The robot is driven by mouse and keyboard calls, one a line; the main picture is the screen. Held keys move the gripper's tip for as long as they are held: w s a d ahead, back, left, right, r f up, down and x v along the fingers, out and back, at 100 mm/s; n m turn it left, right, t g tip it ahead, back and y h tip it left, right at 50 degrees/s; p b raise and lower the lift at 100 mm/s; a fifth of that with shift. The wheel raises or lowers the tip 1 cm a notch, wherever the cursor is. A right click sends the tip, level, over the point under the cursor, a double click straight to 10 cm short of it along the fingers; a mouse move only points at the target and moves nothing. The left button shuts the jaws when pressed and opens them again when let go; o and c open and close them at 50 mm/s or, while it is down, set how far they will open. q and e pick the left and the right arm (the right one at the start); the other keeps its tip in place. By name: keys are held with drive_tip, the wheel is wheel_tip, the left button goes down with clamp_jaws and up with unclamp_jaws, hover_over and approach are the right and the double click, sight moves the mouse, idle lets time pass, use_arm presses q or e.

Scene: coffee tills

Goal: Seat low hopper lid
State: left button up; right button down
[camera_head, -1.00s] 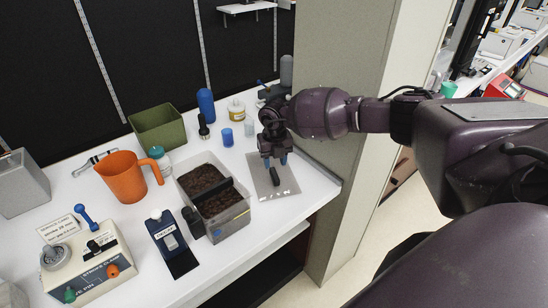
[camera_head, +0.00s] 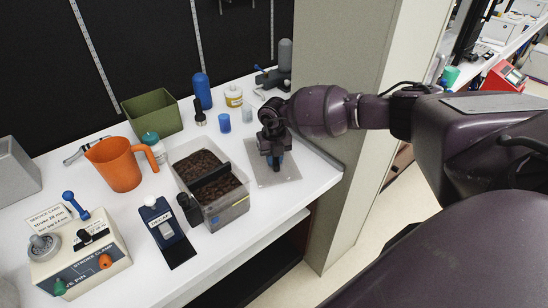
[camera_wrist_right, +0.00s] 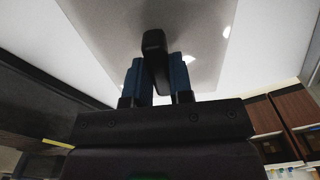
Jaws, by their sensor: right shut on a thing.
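The lid (camera_head: 288,173) is a flat grey plate with a black upright handle, lying level at the right end of the white counter. My right gripper (camera_head: 275,163) points down over it. In the right wrist view its blue fingers (camera_wrist_right: 157,78) are shut on the black handle (camera_wrist_right: 153,45), with the grey plate (camera_wrist_right: 205,35) beyond. I cannot tell whether the plate is clear of the counter. The hopper (camera_head: 226,212), a clear bin of dark beans with a black divider, stands open just left of the lid. My left gripper is not in view.
An orange jug (camera_head: 119,168), green bin (camera_head: 152,113), blue bottle (camera_head: 202,92) and small blue cup (camera_head: 224,123) stand behind and left of the hopper. A decaf holder (camera_head: 164,228) and a control box (camera_head: 82,258) lie left. A pillar (camera_head: 335,130) rises close right.

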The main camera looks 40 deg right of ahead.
drive_tip(key=shift+r+p, duration=0.7)
drive_tip(key=shift+r, duration=0.6)
drive_tip(key=shift+r+p, duration=0.75)
drive_tip(key=shift+r, duration=0.75)
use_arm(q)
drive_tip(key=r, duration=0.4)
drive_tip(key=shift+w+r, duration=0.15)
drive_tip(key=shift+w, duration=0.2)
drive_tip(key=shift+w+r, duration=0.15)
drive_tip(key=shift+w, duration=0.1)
use_arm(e)
drive_tip(key=shift+r+p, duration=1.15)
drive_tip(key=shift+r, duration=0.3)
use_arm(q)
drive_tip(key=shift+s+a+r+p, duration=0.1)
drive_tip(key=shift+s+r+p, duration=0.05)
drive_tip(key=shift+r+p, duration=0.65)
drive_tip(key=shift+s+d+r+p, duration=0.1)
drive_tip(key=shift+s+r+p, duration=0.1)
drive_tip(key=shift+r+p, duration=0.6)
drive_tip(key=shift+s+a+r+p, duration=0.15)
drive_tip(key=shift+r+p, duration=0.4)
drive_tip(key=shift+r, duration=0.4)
use_arm(e)
wheel_tip(320, 180, up, 6)
